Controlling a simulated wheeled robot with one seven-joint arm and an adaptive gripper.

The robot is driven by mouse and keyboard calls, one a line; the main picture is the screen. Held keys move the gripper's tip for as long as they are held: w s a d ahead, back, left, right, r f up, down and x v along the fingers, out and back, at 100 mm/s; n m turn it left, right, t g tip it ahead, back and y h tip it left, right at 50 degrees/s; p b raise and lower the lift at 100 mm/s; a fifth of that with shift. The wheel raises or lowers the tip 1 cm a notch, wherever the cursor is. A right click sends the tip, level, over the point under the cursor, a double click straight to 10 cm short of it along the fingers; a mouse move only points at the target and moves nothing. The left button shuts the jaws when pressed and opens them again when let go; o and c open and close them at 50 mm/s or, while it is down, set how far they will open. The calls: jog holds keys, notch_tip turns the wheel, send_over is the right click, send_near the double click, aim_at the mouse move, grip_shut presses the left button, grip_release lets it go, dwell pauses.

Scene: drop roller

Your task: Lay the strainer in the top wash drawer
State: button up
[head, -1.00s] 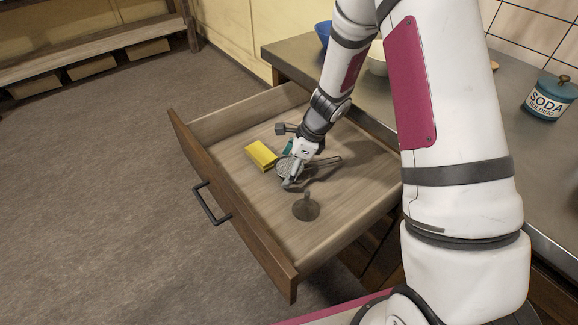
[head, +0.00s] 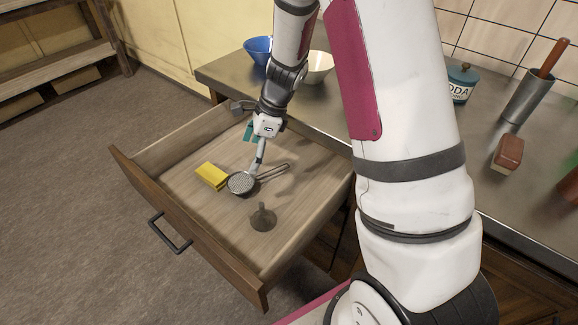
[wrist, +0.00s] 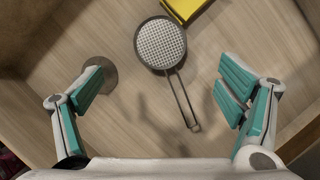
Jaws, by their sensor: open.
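The strainer (head: 240,183), a round mesh bowl with a wire handle, lies in the open wooden drawer (head: 205,250). It also shows in the wrist view (wrist: 160,43), with its handle pointing down toward my gripper. My gripper (head: 255,150) is open and empty above the drawer, near the strainer. In the wrist view its spread teal fingers (wrist: 168,88) stand either side of the strainer's handle, with nothing between the pads. In the head view one finger overlaps the strainer's handle side.
A yellow sponge (head: 212,176) lies beside the strainer's bowl. A dark funnel-like thing (head: 263,218) stands nearer the drawer's front right. On the counter are a blue bowl (head: 258,50), a pale bowl (head: 318,67), a soda canister (head: 461,84) and a brush (head: 508,154).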

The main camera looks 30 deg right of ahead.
jog(key=shift+r, duration=0.1)
jog(key=s+a+r+n, duration=0.4)
jog(key=s+r+n, duration=0.7)
jog(key=s+r, duration=0.45)
jog(key=s+d+r+n+h, duration=0.2)
jog(key=s+n, duration=0.3)
jog(key=s, duration=0.4)
jog(key=s+d+r+n+h, duration=0.2)
jog(key=s+n, duration=0.3)
jog(key=s, duration=0.5)
jog(key=shift+d+r+n, duration=0.3)
jog(key=shift+r+n, duration=0.1)
jog(key=shift+r, duration=0.45)
notch_tip(320, 180, up, 17)
jog(key=t+p, duration=0.2)
jog(key=p, duration=1.3)
jog(key=shift+f+t, duration=0.15)
jog(key=shift+t, duration=0.15)
